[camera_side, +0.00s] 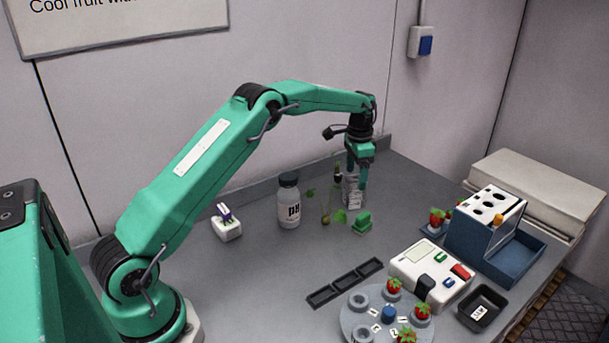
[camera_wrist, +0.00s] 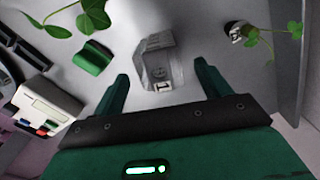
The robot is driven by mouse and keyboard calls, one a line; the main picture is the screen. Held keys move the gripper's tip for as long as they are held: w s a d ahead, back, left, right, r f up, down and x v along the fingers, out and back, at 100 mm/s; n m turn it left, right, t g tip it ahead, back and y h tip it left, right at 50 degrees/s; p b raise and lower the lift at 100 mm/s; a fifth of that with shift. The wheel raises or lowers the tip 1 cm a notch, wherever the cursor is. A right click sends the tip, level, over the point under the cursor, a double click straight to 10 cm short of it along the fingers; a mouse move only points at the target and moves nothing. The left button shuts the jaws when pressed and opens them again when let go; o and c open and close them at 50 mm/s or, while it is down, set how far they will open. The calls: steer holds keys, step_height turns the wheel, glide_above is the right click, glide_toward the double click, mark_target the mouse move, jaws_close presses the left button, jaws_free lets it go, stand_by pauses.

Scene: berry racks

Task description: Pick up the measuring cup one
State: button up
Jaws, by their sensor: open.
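The measuring cup one is a grey, see-through cup with a small white label marked 1. It stands on the bench below my gripper in the side view (camera_side: 352,194). In the wrist view the cup (camera_wrist: 159,58) lies ahead, in line with the gap between my fingers, with its label nearest me. My gripper (camera_side: 357,180) points down over the cup with its fingers apart. In the wrist view my gripper (camera_wrist: 161,76) has one finger to each side of the cup's near part, with bare bench between. How deep the fingers reach around the cup is unclear.
A green block (camera_side: 362,222) sits close to the cup. A plant sprig in a small vial (camera_wrist: 236,31) and a white pH bottle (camera_side: 289,205) stand nearby. A white device (camera_side: 420,263), a blue box (camera_side: 515,263) and a round strawberry rack (camera_side: 362,333) stand toward the front and right.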

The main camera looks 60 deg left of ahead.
mark_target(355, 187)
steer(key=shift+f, duration=3.45)
steer(key=c, duration=1.1)
steer(key=shift+o, duration=0.2)
steer(key=shift+r, duration=0.2)
steer(key=shift+r, duration=0.55)
steer(key=r, duration=0.3)
steer(key=shift+d, duration=0.25)
steer(key=s+d+r, duration=0.4)
steer(key=d+r, duration=0.2)
steer(key=d, duration=0.4)
steer(key=shift+d+r, duration=0.25)
steer(key=shift+d, duration=0.05)
